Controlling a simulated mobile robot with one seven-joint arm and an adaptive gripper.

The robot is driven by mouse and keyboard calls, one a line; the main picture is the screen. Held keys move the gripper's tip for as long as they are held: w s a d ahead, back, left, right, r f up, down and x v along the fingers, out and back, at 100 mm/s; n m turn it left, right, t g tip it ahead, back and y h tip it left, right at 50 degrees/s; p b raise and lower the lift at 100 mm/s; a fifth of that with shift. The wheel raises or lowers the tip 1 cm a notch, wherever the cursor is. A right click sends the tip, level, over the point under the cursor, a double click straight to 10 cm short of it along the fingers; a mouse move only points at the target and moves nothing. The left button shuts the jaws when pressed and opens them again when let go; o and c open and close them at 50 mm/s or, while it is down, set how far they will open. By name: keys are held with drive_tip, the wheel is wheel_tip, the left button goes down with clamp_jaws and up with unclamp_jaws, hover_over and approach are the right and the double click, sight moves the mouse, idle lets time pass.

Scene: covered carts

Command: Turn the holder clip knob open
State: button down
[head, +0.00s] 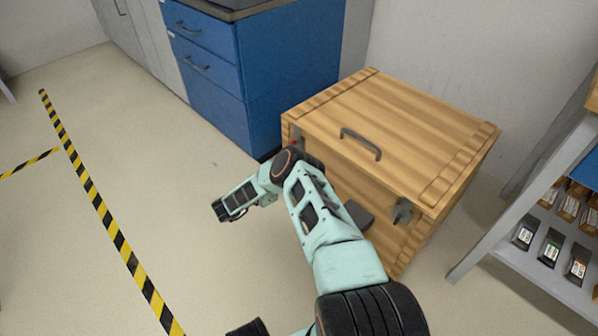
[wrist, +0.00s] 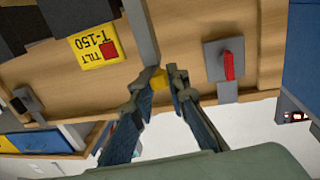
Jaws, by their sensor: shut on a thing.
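A wooden cart (head: 440,128) with a handled cover stands in the head view. In the wrist view its front appears upside down. My gripper (wrist: 160,92) is shut there on a small yellow block (wrist: 158,79) at the end of a grey bar (wrist: 139,30). I cannot tell for sure that this block is the holder clip knob. A red lever (wrist: 229,65) sits on a grey plate (wrist: 217,82), to the right of my fingers and apart from them. A yellow "TILT T-150" label (wrist: 92,46) is at upper left.
A grey clip (head: 402,212) is on the cart's front right. A blue drawer cabinet (head: 245,75) stands behind at left, and a shelf rack (head: 510,250) with small boxes at right. Open floor (head: 170,170) with striped tape lies to the left.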

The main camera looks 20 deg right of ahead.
drive_tip(key=shift+w+d+r+m+g, duration=0.1)
drive_tip(key=shift+d+r+m+g, duration=0.1)
drive_tip(key=shift+m+g, duration=0.1)
drive_tip(key=c, duration=1.8)
unclamp_jaws()
drive_tip(key=shift+f, duration=0.1)
drive_tip(key=shift+c, duration=0.2)
drive_tip(key=shift+a, duration=0.1)
drive_tip(key=s+a, duration=0.2)
drive_tip(key=a, duration=0.9)
drive_tip(key=shift+a, duration=0.35)
